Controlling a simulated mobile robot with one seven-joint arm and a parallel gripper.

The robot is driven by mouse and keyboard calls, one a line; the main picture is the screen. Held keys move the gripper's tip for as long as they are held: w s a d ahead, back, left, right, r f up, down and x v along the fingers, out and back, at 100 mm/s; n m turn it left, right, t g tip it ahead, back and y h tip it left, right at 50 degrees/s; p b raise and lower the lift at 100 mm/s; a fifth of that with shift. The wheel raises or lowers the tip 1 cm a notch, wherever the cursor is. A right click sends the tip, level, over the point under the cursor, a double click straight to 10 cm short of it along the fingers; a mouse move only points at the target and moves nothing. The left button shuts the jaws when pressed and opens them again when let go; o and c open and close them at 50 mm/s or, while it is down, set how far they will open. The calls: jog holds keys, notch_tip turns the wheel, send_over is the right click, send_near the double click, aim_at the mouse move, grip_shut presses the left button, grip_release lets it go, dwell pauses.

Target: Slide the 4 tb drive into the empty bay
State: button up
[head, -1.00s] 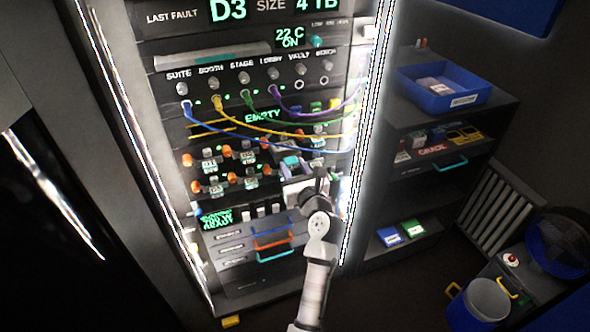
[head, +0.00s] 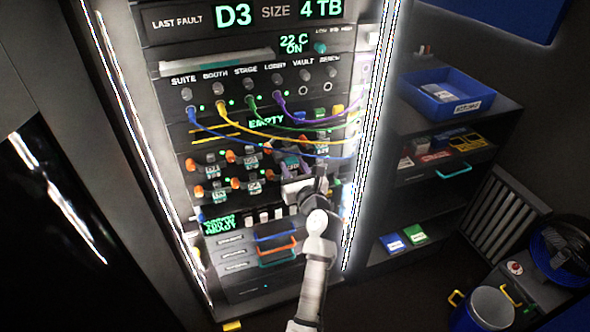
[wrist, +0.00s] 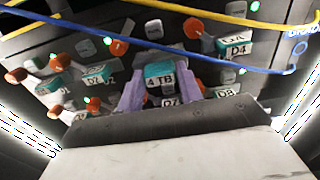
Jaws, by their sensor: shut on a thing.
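The 4 TB drive, with a teal and white label (wrist: 160,77), is in the middle of the wrist view. My gripper (head: 288,160) is shut on it, with lavender fingers on both sides of the drive in the wrist view (wrist: 162,88). The drive's front faces the wrist camera, close to the dark drive panel (wrist: 100,20). Drives labelled D4 (wrist: 235,48) and D8 (wrist: 228,94) sit to its right. In the head view my gripper and wrist largely cover the drive. The empty bay's opening is hidden, and I cannot tell how deep the drive sits.
Blue and yellow cables (head: 225,142) droop across the panel above the drives. Orange-handled drives (head: 197,192) sit at left. Drawers with coloured handles (head: 275,258) lie below. A shelf with a blue bin (head: 440,98) stands at right.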

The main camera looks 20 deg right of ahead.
aim_at(289, 159)
jog(key=shift+w+a, duration=0.1)
jog(key=shift+w, duration=1.8)
jog(key=o, duration=1)
jog(key=shift+o, duration=0.2)
jog(key=s+b, duration=0.3)
jog(key=s, duration=1)
jog(key=shift+s+d, duration=0.25)
jog(key=shift+s, duration=0.15)
